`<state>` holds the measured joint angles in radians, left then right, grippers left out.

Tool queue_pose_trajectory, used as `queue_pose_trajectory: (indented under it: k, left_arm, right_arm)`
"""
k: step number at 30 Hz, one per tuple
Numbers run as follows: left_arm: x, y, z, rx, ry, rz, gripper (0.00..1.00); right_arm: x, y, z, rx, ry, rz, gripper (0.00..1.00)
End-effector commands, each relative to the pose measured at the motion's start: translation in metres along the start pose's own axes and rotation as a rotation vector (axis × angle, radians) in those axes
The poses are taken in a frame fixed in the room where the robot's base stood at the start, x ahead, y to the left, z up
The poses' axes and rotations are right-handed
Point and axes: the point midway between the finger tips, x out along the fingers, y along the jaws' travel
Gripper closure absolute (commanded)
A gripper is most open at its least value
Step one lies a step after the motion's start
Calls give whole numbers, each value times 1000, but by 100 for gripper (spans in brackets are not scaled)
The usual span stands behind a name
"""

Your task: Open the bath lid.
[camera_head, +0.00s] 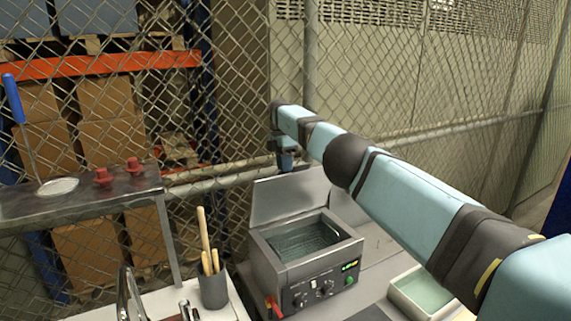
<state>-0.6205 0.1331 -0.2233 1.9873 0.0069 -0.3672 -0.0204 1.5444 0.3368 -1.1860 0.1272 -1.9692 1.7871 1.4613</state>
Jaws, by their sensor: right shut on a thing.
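The bath (305,255) is a grey metal box with a control panel, knobs and a green display on its front. Its top is uncovered and liquid shows inside. The lid (278,199) is a flat grey plate standing nearly upright at the bath's back edge. My right arm reaches in from the right, and my right gripper (288,166) is at the lid's top edge. It is shut on the lid, though the exact contact is hard to see. My left gripper is not in view.
A dark cup (213,287) with wooden-handled tools stands left of the bath. A pale tray (421,292) with greenish contents sits to the right. A raised metal shelf (85,199) holds red items (134,166). A chain-link fence (400,75) stands behind.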

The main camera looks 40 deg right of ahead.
Motion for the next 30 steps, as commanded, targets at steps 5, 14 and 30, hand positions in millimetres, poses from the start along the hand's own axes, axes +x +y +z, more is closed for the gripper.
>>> queue_pose_trajectory:
  k: [5,14,30]
  left_arm:
    - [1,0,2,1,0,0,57]
    - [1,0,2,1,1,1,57]
    - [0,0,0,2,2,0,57]
  right_arm:
    - [12,1,-5,-5,2,-11,100]
    - [12,1,-5,-5,4,-11,81]
    - [7,0,-3,-4,2,-8,62]
